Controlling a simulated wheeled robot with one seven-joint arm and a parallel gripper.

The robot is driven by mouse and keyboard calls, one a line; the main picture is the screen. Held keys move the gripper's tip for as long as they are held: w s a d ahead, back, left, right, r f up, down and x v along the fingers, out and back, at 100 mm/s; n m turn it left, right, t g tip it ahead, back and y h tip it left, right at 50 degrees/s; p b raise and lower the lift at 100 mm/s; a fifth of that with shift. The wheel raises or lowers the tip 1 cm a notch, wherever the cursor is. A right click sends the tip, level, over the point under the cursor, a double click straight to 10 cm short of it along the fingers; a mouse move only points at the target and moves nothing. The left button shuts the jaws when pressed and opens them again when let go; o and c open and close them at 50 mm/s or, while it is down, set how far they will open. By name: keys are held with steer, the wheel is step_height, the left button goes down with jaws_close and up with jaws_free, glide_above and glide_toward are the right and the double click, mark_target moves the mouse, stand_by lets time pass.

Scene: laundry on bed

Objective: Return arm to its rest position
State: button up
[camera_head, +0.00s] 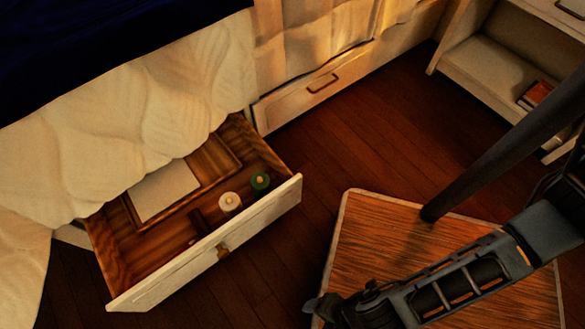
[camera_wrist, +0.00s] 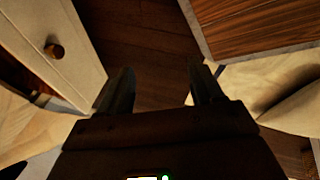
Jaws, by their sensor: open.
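My gripper (camera_head: 318,306) is low at the bottom centre of the head view, with my arm reaching in from the right. It is to the right of the open drawer and apart from it. In the wrist view my gripper (camera_wrist: 160,88) shows two spread dark fingers with dark floor between them. Nothing is held.
The open drawer (camera_head: 250,220) under the bed holds a pale flat item (camera_head: 163,190), a white round item (camera_head: 229,201) and a green one (camera_head: 260,181). A shut drawer (camera_head: 310,92) and a shelf unit (camera_head: 490,72) stand behind. Wooden floor (camera_head: 340,150) is clear.

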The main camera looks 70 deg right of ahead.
steer(key=w+d+r+m+t+h+b, duration=0.1)
steer(key=w+d+r+m+t, duration=0.3)
steer(key=r, duration=0.7)
steer(key=s+d+r+m+t+b, duration=0.1)
steer(key=d+r+m+t+b, duration=0.3)
steer(key=r, duration=0.6)
steer(key=w+d+r+m+t+h+p, duration=0.1)
steer(key=w+d+r+m+t, duration=0.1)
steer(key=d+r+m, duration=0.65)
step_height(320, 180, up, 30)
steer(key=a+n+p, duration=0.2)
steer(key=p, duration=2.6)
steer(key=shift+a+n+y, duration=0.3)
steer(key=shift+a+n, duration=0.05)
steer(key=shift+s, duration=0.1)
